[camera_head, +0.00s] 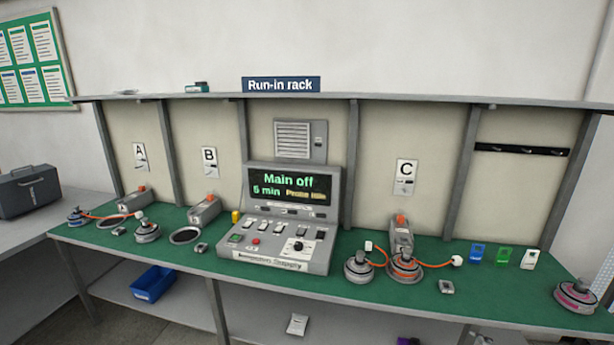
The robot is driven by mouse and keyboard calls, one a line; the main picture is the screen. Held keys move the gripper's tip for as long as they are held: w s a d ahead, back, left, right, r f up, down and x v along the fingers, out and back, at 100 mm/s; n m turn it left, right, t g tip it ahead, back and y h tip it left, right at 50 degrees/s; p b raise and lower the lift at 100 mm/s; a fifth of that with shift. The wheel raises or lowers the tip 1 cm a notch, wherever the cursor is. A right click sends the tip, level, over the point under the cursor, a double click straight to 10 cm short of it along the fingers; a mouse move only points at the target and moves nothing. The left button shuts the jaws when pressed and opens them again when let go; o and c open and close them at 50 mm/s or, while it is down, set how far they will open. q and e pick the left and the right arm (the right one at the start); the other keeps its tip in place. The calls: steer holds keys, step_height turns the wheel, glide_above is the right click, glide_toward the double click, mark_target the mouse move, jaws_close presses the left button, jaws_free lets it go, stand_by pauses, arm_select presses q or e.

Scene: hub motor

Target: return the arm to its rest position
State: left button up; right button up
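Neither of my grippers shows in the head view, and I cannot make out either arm. The run-in rack's green bench top (200,262) is in full view. On it stands the grey supply console (275,245), whose display (288,187) reads "Main off", "5 min" and "Probe idle". Round hub motors stand at the left (147,232), right of the console (358,267), in front of panel C with an orange cable (404,268), and at the far right with a pink face (577,296).
Grey boxes with orange tops stand below labels A (134,200), B (205,209) and C (401,232). Blue (478,253), green (503,256) and white (529,259) cards lie at the right. A blue bin (153,284) sits on the lower shelf. A dark case (29,191) stands at left.

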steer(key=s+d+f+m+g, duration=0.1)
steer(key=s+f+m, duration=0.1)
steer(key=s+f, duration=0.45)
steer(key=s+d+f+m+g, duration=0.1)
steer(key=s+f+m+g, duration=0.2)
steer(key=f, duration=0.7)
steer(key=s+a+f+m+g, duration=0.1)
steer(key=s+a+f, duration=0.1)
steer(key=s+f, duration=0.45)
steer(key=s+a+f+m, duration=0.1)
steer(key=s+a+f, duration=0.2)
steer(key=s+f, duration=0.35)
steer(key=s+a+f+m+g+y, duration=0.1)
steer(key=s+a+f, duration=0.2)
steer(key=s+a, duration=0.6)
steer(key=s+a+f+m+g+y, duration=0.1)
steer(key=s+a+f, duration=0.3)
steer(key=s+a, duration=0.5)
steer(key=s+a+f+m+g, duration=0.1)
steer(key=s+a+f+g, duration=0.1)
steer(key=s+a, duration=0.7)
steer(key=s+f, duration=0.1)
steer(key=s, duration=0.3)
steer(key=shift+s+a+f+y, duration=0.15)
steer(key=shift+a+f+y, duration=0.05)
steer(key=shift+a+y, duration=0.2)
